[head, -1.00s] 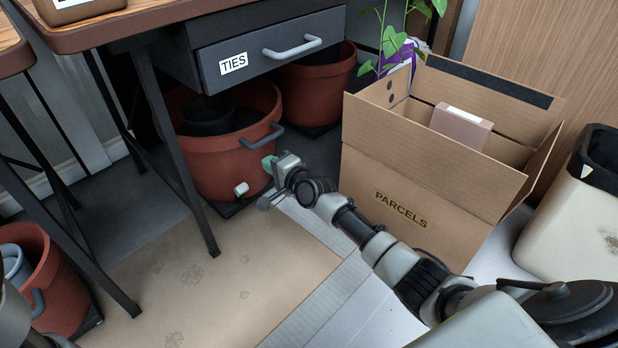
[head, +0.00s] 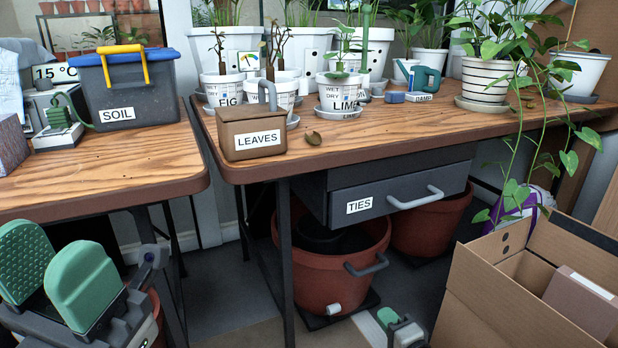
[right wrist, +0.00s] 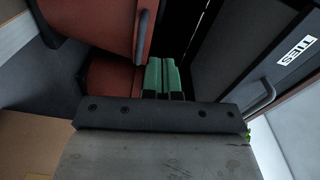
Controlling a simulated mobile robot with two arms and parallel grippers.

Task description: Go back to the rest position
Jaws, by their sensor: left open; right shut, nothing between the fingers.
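My left gripper (head: 53,262) is at the lower left of the head view, its two green pads apart with nothing between them, in front of the left table. My right gripper (head: 397,326) shows only in part at the bottom edge, low in front of the red pot (head: 318,270). In the right wrist view its green fingers (right wrist: 164,78) are together and empty, beside the red pot (right wrist: 102,30) and the drawer labelled TIES (right wrist: 225,60).
The drawer labelled TIES (head: 400,195) is shut under the right table (head: 370,140). A bin labelled LEAVES (head: 252,135) and potted plants stand on that table. A bin labelled SOIL (head: 125,95) stands on the left table (head: 150,165). An open cardboard box (head: 490,275) is at the right.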

